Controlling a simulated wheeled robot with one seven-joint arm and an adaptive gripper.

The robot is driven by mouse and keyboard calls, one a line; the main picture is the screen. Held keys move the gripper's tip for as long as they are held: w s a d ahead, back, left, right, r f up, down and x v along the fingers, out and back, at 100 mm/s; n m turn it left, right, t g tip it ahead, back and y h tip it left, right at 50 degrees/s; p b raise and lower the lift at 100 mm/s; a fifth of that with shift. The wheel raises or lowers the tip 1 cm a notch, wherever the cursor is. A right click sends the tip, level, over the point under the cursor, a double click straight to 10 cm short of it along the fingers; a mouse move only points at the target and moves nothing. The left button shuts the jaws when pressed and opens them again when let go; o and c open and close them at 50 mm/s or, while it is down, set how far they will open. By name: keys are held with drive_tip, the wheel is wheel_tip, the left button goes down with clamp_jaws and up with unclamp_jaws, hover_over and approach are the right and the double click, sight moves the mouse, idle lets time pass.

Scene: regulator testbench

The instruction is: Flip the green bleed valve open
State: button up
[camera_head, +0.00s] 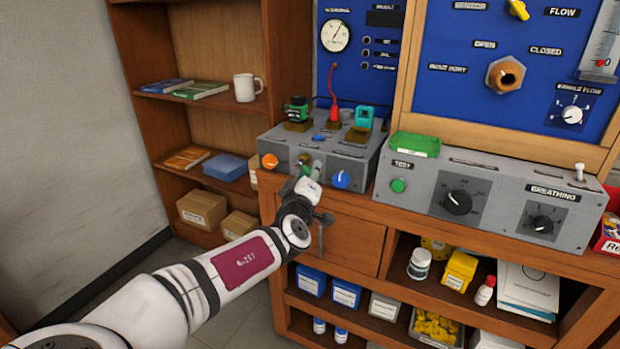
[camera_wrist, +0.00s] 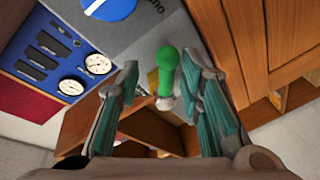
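The green bleed valve lever (camera_wrist: 167,68) shows in the wrist view as a rounded green handle on a metal stem, at the front of a grey box (camera_wrist: 190,28). My gripper (camera_wrist: 160,78) is open, with one teal-padded finger on each side of the lever. I see gaps beside the handle, and neither finger appears to be closed on it. In the head view my gripper (camera_head: 312,180) is at the front face of the grey box (camera_head: 330,156), between an orange knob (camera_head: 269,160) and a blue knob (camera_head: 341,179). There the lever is largely hidden by my gripper.
A second grey box (camera_head: 485,185) with black dials stands to the right on the wooden bench. A green tray (camera_head: 415,144) lies on its left end. A bookshelf (camera_head: 205,105) with a white mug (camera_head: 245,88) stands to the left. Wooden drawer fronts (camera_head: 350,240) lie below my gripper.

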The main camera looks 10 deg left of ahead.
drive_tip(key=shift+o, duration=1.4)
wheel_tip(320, 180, up, 9)
drive_tip(key=shift+r, duration=0.25)
drive_tip(key=shift+c, duration=1.4)
drive_tip(key=shift+f, duration=0.1)
